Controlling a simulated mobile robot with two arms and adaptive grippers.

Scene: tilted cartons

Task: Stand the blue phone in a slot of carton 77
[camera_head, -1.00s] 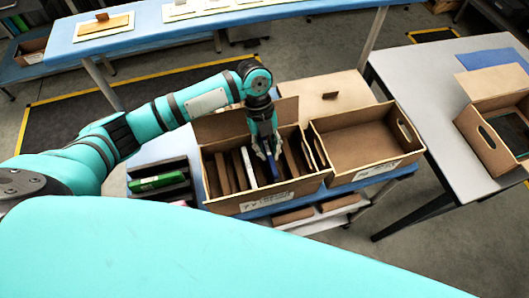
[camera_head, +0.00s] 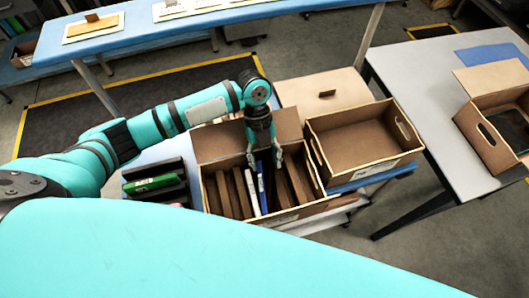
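Carton 77 (camera_head: 296,213) is an open brown box on the blue-topped stand, with brown dividers making narrow slots. The blue phone (camera_head: 262,187) stands on edge in a slot near the middle, leaning slightly, beside a white item (camera_head: 252,192). My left gripper (camera_head: 265,164) points down over the carton at the phone's top end. Its fingers are spread apart, with a gap between them, and do not appear to press on the phone. The phone's lower part is hidden inside the carton. My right gripper is out of view.
An empty open carton (camera_head: 408,158) stands just right of carton 77. A dark rack with a green item (camera_head: 153,184) is at its left. A grey table (camera_head: 425,100) at the right bears another carton (camera_head: 486,142).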

